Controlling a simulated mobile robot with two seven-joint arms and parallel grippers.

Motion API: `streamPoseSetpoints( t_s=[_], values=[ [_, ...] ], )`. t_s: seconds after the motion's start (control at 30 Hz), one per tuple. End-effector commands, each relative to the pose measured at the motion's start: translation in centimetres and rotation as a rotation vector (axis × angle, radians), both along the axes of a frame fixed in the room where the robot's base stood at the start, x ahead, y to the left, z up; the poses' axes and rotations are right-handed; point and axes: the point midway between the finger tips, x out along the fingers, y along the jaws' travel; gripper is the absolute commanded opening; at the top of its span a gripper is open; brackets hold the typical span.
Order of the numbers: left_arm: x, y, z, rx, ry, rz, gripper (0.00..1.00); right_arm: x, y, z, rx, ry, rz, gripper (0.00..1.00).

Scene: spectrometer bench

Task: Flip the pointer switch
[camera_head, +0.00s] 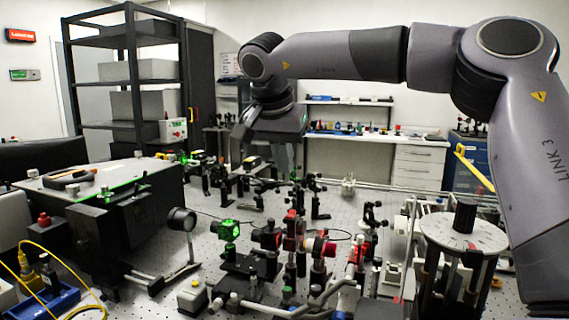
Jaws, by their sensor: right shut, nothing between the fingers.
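I cannot pick out the pointer switch with certainty. A white control box with a red button (173,130) is further back by the shelf rack. My right arm reaches in from the right and bends down over the back of the bench. My right gripper (289,158) points down there, shut and empty, its fingertips hard to make out against the background. It is well apart from the yellow-knobbed box. My left gripper is not in view.
Several dark optics posts (310,200) crowd the bench, with a green-lit cube (230,230) and red mounts (267,237). A round metal platform (465,232) stands at the right. A black-sided case (125,215) and yellow cable (62,262) are at the left. Bare bench shows right of centre.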

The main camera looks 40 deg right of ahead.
Motion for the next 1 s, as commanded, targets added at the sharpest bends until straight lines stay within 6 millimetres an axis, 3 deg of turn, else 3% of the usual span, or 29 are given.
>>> streamPoseSetpoints(
  t_s=[0.2,0.5,1.0],
  values=[
    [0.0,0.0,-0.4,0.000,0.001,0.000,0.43,0.9,-1.9,-4.6,0.003,0.005,0.000,0.00],
    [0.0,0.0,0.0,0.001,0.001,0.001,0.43,1.8,-3.6,-8.9,0.002,0.003,0.000,0.00],
    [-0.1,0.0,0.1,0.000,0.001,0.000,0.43,2.0,-4.0,-10.0,0.001,0.000,0.000,0.00]
  ],
)
